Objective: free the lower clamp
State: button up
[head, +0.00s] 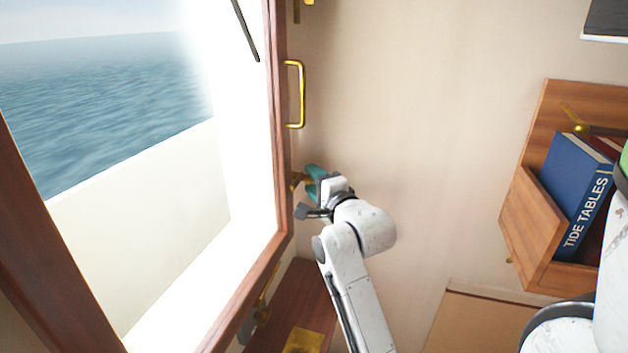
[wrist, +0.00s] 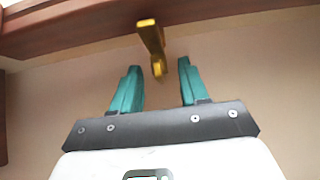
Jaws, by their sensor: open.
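The lower clamp (head: 297,181) is a small brass piece on the right side of the wooden window frame, below the brass handle. In the wrist view the clamp (wrist: 150,36) sticks out from the wooden frame, its tip pointing toward my gripper. My gripper (head: 312,180) is right beside it in the head view, with teal fingers. In the wrist view my gripper (wrist: 160,66) is open, with the clamp's tip between the fingertips and a gap showing on both sides. The fingers partly hide the clamp in the head view.
A brass handle (head: 301,94) is on the window frame above my gripper, and another brass fitting (head: 307,3) is at the top edge. A wooden wall rack (head: 532,228) with a blue book (head: 573,190) stands at right. The wall between is bare. A wooden ledge (head: 302,292) lies below.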

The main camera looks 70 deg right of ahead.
grip_shut()
dwell(0.4)
jog(key=shift+f+b, duration=0.25)
jog(key=shift+b, duration=0.35)
jog(key=n+t+y+b, duration=0.4)
jog(key=n+b, duration=0.4)
jog(key=b, duration=0.7)
jog(key=n+t+y+b, duration=0.4)
jog(key=n+b, duration=0.5)
jog(key=b, duration=0.7)
jog(key=d+f+n+t+y+b, duration=0.1)
jog(key=n+t+y+b, duration=0.3)
jog(key=n+b, duration=0.4)
jog(key=shift+f+n+t+y+b, duration=0.1)
jog(key=shift+n+t+y+b, duration=0.45)
jog(key=shift+b, duration=3.2)
jog(key=shift+w+r+n+y+b, duration=0.1)
jog(key=shift+r+n+y+b, duration=0.1)
jog(key=shift+n+y+b, duration=0.45)
